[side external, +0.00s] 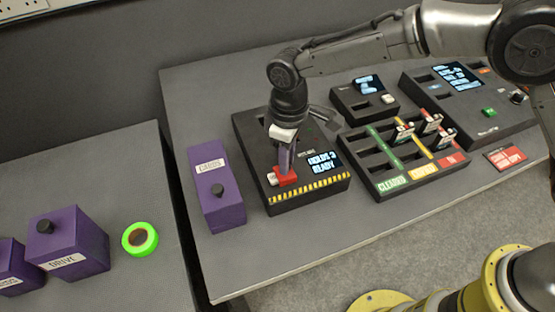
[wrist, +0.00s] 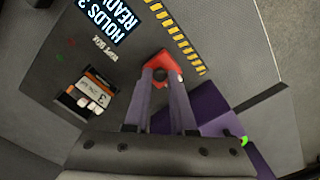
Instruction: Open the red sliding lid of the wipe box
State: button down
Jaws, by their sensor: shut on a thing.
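The wipe box (side external: 250,150) is a black case with a lit display reading "HOLDS 3 READY" and a yellow hazard stripe along its front edge. A red piece, apparently the sliding lid or its grip (side external: 287,177), sits near its front left corner; it also shows in the wrist view (wrist: 165,63). My gripper (side external: 284,168) points down, its two fingers shut on this red piece. In the wrist view, my fingertips (wrist: 162,74) are at the red piece. Left of them is a dark slot holding a cartridge marked 3 (wrist: 95,88). How far the lid extends is hidden.
A purple box labelled CARDS (side external: 215,188) stands just left of the wipe box. A sorting rack (side external: 375,168) with several upright cartridges stands close on its right. More consoles (side external: 470,110) are behind. A green ring (side external: 140,238) and purple boxes (side external: 68,240) are on the left table.

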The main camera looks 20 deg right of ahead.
jog(key=shift+d+r, duration=0.1)
jog(key=shift+d, duration=1)
jog(key=c, duration=0.8)
grip_release()
jog(key=shift+o, duration=0.2)
notch_tip(320, 180, up, 14)
